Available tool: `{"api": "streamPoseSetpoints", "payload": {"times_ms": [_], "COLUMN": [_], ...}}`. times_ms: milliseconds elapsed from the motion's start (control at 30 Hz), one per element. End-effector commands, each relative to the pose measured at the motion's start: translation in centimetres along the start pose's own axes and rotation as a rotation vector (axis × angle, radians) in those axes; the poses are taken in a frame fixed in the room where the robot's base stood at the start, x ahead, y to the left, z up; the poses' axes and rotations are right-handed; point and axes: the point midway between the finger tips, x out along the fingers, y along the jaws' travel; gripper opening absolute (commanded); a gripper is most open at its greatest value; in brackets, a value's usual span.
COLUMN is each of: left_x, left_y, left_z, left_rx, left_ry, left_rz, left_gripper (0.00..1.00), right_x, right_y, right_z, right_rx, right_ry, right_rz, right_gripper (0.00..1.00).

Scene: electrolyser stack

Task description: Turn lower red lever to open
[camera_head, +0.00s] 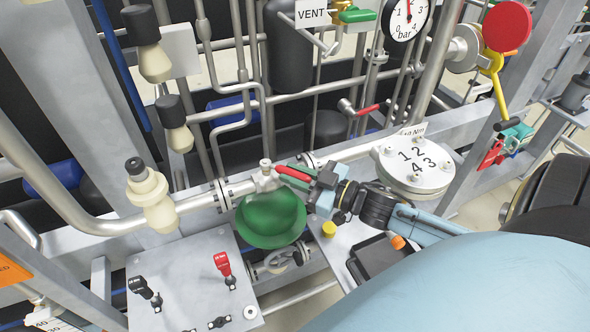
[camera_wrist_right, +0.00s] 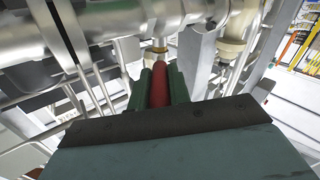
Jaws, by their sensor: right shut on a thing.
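The lower red lever (camera_head: 292,174) sits on a metal valve body (camera_head: 266,178) in the pipe, just above a round green part. It points right and slightly down from the valve. My right gripper (camera_head: 306,177) comes in from the right and is closed around the lever's outer end. In the right wrist view the red lever (camera_wrist_right: 160,88) lies between the two green fingers (camera_wrist_right: 161,86), with its far end toward the pipe. The inner end of the lever is hidden by the gripper body there. My left gripper is not in view.
Another red lever (camera_head: 368,110) is higher on a vertical pipe. The green dome (camera_head: 271,218) is close below the gripper. A round numbered flange (camera_head: 414,165) stands right of it. A switch panel (camera_head: 185,280) is at lower left. Pipes crowd the area behind.

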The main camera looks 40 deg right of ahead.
Motion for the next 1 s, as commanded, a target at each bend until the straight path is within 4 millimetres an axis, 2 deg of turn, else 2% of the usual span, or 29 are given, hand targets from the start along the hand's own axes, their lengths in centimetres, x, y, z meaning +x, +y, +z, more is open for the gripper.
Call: {"api": "streamPoseSetpoints", "payload": {"times_ms": [33, 200, 567, 767, 1000], "left_x": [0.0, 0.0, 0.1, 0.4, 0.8], "left_y": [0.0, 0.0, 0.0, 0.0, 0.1], "left_z": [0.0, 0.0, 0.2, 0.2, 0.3], "left_rx": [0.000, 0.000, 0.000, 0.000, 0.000], "left_ry": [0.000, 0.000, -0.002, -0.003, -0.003], "left_rz": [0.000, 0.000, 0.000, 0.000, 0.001], "left_gripper": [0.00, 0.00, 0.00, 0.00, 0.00], "right_x": [0.0, 0.0, -0.6, -3.2, -7.6], "right_y": [0.0, 0.0, -0.1, -0.1, -0.1], "right_z": [0.0, 0.0, 0.1, 0.2, 0.2], "right_rx": [-0.002, -0.001, 0.000, 0.000, 0.001], "right_ry": [0.001, 0.000, -0.002, -0.005, -0.005], "right_rz": [0.001, 0.001, 0.000, 0.000, 0.001], "right_gripper": [0.22, 0.41, 0.41, 0.41, 0.41]}}
